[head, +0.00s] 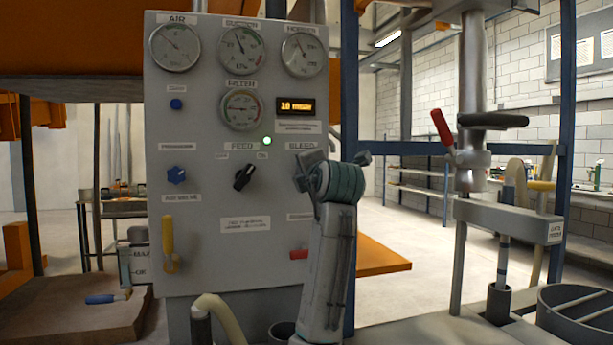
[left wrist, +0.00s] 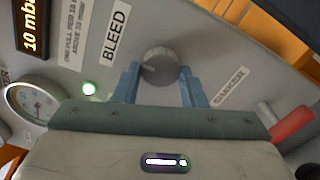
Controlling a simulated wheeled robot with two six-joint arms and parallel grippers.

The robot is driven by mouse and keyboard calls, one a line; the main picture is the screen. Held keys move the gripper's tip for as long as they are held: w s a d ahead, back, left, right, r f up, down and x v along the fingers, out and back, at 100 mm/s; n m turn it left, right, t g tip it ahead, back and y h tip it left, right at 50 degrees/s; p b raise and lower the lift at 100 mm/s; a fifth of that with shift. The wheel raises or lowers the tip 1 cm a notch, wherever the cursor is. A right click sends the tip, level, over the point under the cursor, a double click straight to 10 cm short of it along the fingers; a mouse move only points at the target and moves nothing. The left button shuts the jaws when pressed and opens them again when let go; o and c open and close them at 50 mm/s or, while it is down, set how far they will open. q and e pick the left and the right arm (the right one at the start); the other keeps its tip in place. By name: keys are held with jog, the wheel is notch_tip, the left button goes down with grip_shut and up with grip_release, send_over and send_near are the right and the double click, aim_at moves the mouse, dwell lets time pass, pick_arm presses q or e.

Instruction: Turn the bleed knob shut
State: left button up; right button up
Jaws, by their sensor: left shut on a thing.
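The bleed knob (left wrist: 160,66) is a round grey knob under the BLEED label on the grey control panel (head: 222,275). In the left wrist view it sits between the two blue fingertips of my left gripper (left wrist: 160,82), which is shut on it. A pointer line shows on its face toward its lower left. In the head view my left gripper (head: 306,171) reaches the panel's right side below the BLEED label, and its body hides the knob. My right gripper is in neither view.
The panel also carries a black feed knob (head: 244,176), a blue knob (head: 176,175), a yellow handle (head: 168,245), a red handle (head: 299,254), several gauges and a display (head: 296,106) reading 10 mbar. A green light (head: 267,141) is lit. A press with a red lever (head: 441,128) stands right.

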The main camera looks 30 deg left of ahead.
pick_arm(q)
jog(key=shift+f, duration=0.1)
jog(key=o, duration=1)
jog(key=b+v, duration=0.1)
jog(key=v, duration=0.9)
jog(key=shift+s+d, duration=0.25)
jog(key=shift+s, duration=0.05)
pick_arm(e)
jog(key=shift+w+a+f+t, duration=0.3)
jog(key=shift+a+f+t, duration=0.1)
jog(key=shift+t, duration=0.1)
pick_arm(q)
jog(key=shift+f, duration=0.1)
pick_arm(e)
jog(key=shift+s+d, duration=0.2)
